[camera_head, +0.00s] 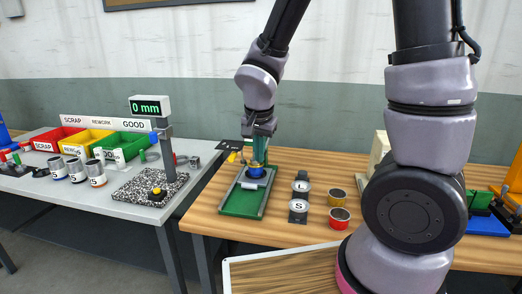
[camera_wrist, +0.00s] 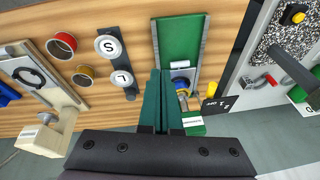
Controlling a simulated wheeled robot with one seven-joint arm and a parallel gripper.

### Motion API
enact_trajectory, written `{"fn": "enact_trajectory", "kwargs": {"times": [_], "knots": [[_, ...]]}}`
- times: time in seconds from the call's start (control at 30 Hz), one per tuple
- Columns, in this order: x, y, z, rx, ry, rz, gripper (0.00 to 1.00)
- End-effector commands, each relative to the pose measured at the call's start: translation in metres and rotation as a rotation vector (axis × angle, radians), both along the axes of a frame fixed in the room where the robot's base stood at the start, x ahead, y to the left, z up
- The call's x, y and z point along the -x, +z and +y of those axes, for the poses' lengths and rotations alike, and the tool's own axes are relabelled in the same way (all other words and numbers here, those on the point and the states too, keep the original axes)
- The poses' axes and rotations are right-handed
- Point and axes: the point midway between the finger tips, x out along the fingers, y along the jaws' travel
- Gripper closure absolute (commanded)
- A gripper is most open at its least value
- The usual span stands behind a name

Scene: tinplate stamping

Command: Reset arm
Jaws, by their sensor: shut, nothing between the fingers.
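My gripper (camera_head: 259,152) is above the green tray (camera_head: 241,201) on the wooden bench, pointing down. In the wrist view its long green fingers (camera_wrist: 163,78) are together, with nothing between them. A blue round part (camera_head: 256,173) sits at the far end of the green tray, just below or behind the fingertips. It also shows in the wrist view (camera_wrist: 180,83), right of the fingers. Whether the fingers touch it I cannot tell.
Right of the tray stand a dark holder with round S and L pieces (camera_head: 299,205), a yellow-rimmed can (camera_head: 337,197) and a red can (camera_head: 339,217). Left, a grey table (camera_head: 115,206) holds scrap, rework and good bins and a gauge reading 0 mm (camera_head: 150,106).

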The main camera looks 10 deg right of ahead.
Motion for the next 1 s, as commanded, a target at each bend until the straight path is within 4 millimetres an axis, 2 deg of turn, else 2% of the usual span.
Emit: {"fn": "enact_trajectory", "kwargs": {"times": [0.33,0.47,0.57,0.67,0.8,1.0], "knots": [[0.001,0.001,0.000,-0.001,-0.001,-0.001,1.00],[-0.001,0.014,-0.010,-0.013,-0.006,-0.010,1.00],[-0.001,0.041,-0.030,-0.035,-0.009,-0.024,1.00],[0.005,0.077,-0.058,-0.064,-0.001,-0.048,1.00],[0.025,0.126,-0.093,-0.103,0.033,-0.096,1.00],[0.065,0.184,-0.123,-0.138,0.120,-0.201,1.00]]}}
